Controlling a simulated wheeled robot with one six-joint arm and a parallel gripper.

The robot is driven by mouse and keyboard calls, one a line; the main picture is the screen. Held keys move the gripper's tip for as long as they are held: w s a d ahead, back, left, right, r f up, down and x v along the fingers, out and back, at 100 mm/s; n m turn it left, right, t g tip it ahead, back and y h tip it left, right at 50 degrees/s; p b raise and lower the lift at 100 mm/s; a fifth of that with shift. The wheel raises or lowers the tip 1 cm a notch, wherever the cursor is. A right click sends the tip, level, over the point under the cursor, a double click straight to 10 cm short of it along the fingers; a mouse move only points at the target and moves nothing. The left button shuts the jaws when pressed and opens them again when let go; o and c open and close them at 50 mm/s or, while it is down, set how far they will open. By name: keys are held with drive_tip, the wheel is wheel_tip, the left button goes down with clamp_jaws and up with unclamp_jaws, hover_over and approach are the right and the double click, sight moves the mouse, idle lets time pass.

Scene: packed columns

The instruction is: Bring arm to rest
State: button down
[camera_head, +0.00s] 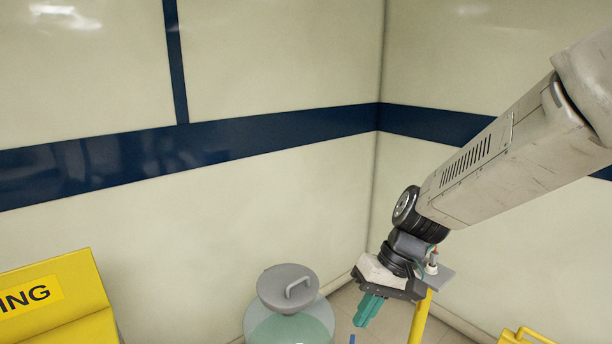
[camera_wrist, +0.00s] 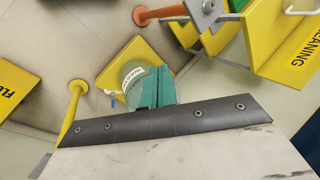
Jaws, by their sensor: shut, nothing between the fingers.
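My arm reaches in from the right in the head view, bent downward at the wrist. My gripper (camera_head: 366,312) hangs at its end with teal fingers together and nothing between them. In the wrist view the teal fingers (camera_wrist: 158,88) also show closed, in front of a round greenish thing on a yellow base. In the head view the gripper is to the right of a lidded clear container, apart from it in the picture.
The clear container with a grey handled lid (camera_head: 289,290) stands by the wall. A yellow sign-bearing box (camera_head: 55,300) is at lower left. A yellow post (camera_head: 420,318) is close beside my gripper. Pale walls with a blue stripe (camera_head: 260,132) meet in a corner behind.

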drive_tip(key=s+d+r+m+t+h, duration=0.1)
drive_tip(key=s+d+r+h, duration=0.1)
drive_tip(key=s+d+r, duration=0.3)
drive_tip(key=s+d+r+m+t+h, duration=0.1)
drive_tip(key=s+d+r+t+h, duration=0.1)
drive_tip(key=s+d+r, duration=0.4)
drive_tip(key=shift+s+d+m+h, duration=0.45)
drive_tip(key=shift+s+d, duration=2)
drive_tip(key=shift+s, duration=0.9)
drive_tip(key=shift+r, duration=0.1)
